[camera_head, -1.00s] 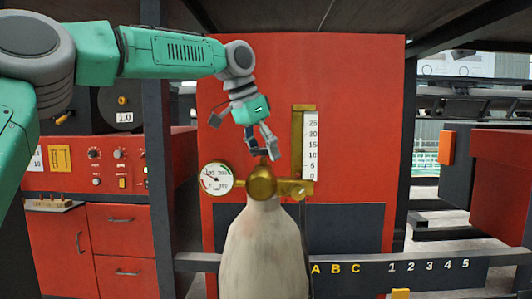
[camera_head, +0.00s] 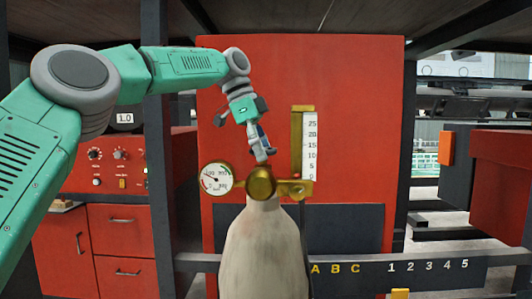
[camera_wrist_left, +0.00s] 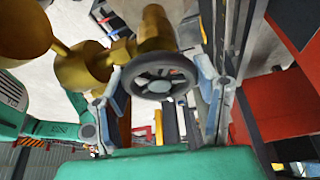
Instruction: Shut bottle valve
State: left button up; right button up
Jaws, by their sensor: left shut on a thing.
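A pale gas bottle (camera_head: 264,250) stands upright in the middle of the head view. A brass valve body (camera_head: 262,182) sits on its top. A round dial gauge (camera_head: 216,178) is to the left of the valve. My left gripper (camera_head: 262,157) comes down from above onto the top of the valve. In the left wrist view a dark spoked handwheel (camera_wrist_left: 160,78) lies between the two fingers of my left gripper (camera_wrist_left: 163,98), which is shut on it. In the head view the handwheel is hidden by the fingers. My right gripper is not in view.
A red panel (camera_head: 350,80) stands behind the bottle, with a brass-framed scale (camera_head: 309,145) to the right of the valve. A dark rail (camera_head: 420,266) with letters and numbers crosses low. A dark post (camera_head: 158,200) and red cabinet (camera_head: 120,240) are at left.

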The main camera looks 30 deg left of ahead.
pick_arm(q)
jog(key=shift+a+r+m, duration=0.15)
jog(key=shift+r+m, duration=0.2)
jog(key=shift+m, duration=0.05)
jog(key=o, duration=1.2)
jog(key=shift+c, duration=0.2)
jog(key=shift+a+f, duration=0.25)
jog(key=shift+a, duration=0.15)
jog(key=shift+w+a+r, duration=0.1)
jog(key=shift+a+r, duration=0.05)
jog(key=shift+r, duration=0.35)
jog(key=v, duration=0.4)
jog(key=shift+r, duration=0.1)
jog(key=shift+s+a, duration=0.7)
jog(key=shift+a, duration=1.1)
jog(key=shift+s+a, duration=0.7)
jog(key=shift+a, duration=1.1)
jog(key=shift+s+a, duration=0.7)
jog(key=shift+a, duration=1.05)
